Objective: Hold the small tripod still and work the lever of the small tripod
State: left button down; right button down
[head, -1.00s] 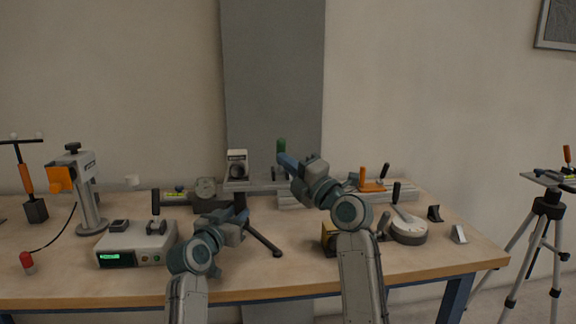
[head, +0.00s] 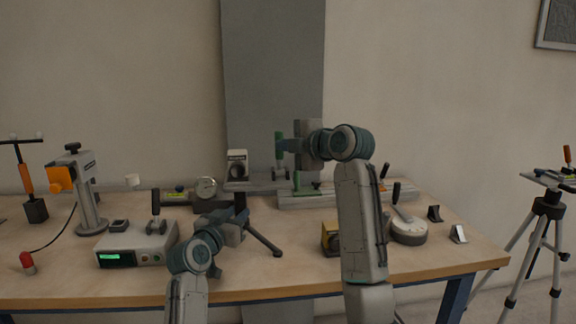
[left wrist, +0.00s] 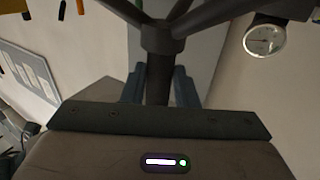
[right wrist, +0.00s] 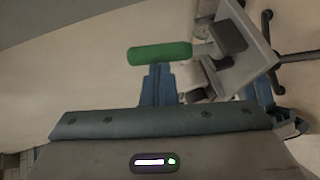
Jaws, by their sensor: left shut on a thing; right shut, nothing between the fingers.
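The small tripod stands mid-table; its dark column (head: 240,201) and one splayed leg (head: 264,240) show. My left gripper (left wrist: 158,85) is shut around the column, below the hub (left wrist: 160,40) in the left wrist view, where the legs fan out. The lever's green handle (head: 279,138) stands upright at the right. In the right wrist view the green handle (right wrist: 160,53) lies across, just beyond my right fingertips (right wrist: 158,72), joined to a dark block on a grey plate. My right gripper (head: 286,146) is shut and empty beside the handle; contact cannot be told.
A control box with green display (head: 130,247) is left, a round grey device (head: 405,229) right. A rail (head: 320,198) runs behind. Another tripod (head: 547,207) stands beyond the table's right edge.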

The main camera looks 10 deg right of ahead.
jog(key=shift+w+r+g+h, duration=0.15)
jog(key=shift+w+g+h, duration=0.15)
jog(key=shift+w, duration=0.2)
jog(key=shift+w+d, duration=0.1)
jog(key=shift+w, duration=0.4)
jog(key=s+a+r+v, duration=0.1)
jog(key=a+v, duration=0.1)
jog(key=v, duration=1.1)
jog(key=shift+r, duration=0.35)
jog(key=shift+a, duration=0.15)
pick_arm(q)
jog(key=c, duration=1.1)
grip_release()
pick_arm(e)
jog(key=shift+w, duration=0.1)
